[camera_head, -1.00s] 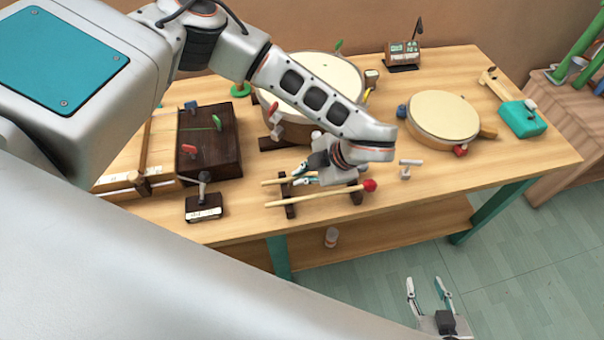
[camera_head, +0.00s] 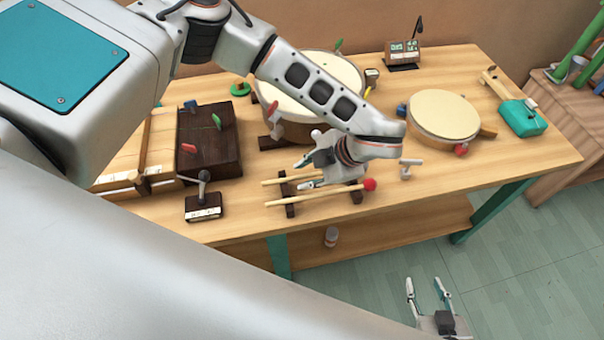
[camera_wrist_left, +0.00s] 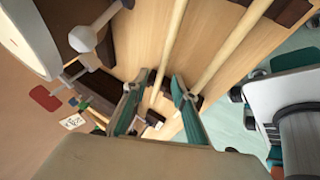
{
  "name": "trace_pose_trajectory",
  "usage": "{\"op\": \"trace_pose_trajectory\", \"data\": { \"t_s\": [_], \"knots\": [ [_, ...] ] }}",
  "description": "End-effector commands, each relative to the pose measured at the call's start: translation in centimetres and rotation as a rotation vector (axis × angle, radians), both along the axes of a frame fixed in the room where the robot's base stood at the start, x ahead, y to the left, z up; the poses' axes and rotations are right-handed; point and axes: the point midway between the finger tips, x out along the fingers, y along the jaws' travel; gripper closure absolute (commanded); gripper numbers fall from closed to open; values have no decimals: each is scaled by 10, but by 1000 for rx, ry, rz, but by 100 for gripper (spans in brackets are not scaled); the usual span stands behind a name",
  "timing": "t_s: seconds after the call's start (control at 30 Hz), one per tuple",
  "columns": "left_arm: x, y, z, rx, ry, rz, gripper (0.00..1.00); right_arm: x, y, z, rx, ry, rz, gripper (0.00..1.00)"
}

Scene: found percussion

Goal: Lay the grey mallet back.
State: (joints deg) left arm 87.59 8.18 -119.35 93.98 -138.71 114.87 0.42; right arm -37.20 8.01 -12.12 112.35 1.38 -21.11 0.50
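The wooden rack (camera_head: 290,208) has two dark bars at the table's front edge. Two pale sticks lie across it: the front mallet (camera_head: 318,196) with a red head, and the rear mallet (camera_head: 280,180), whose head is hidden behind my left gripper. My left gripper (camera_head: 307,173) is low over the rack with its fingers spread. In the left wrist view the rear mallet's stick (camera_wrist_left: 168,50) runs between the open fingers, with gaps visible beside it. My right gripper (camera_head: 430,290) is open and empty, in front of the table over the floor.
A large drum (camera_head: 335,70) stands behind my left gripper, with a smaller drum (camera_head: 443,117) to the right. A dark box (camera_head: 210,145) and a small labelled block (camera_head: 203,207) stand left of the rack.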

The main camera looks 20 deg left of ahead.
Motion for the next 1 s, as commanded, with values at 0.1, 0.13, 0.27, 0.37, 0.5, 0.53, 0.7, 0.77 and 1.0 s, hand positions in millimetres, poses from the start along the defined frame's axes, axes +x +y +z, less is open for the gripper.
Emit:
{"op": "trace_pose_trajectory", "data": {
  "t_s": [0.1,0.13,0.27,0.37,0.5,0.53,0.7,0.77,1.0],
  "knots": [
    [-1,-14,21,0,-5,-3,73,0,0,1,0,-1,0,60],
    [-1,-18,27,0,-5,-3,73,0,0,1,1,-2,0,60],
    [-3,-32,49,0,-4,-4,73,1,1,1,1,-2,0,60],
    [-5,-41,63,1,-4,-2,73,1,1,1,1,-2,0,60],
    [-6,-51,78,1,-2,-1,73,1,1,1,1,-2,0,60],
    [-6,-52,80,1,-2,-1,73,1,1,1,1,-2,0,60],
    [-8,-56,85,1,-1,0,73,1,1,1,2,-3,0,60],
    [-8,-56,86,1,0,0,73,1,1,1,2,-3,0,60],
    [-8,-56,85,1,1,0,73,1,1,1,2,-2,1,60]
  ]
}}
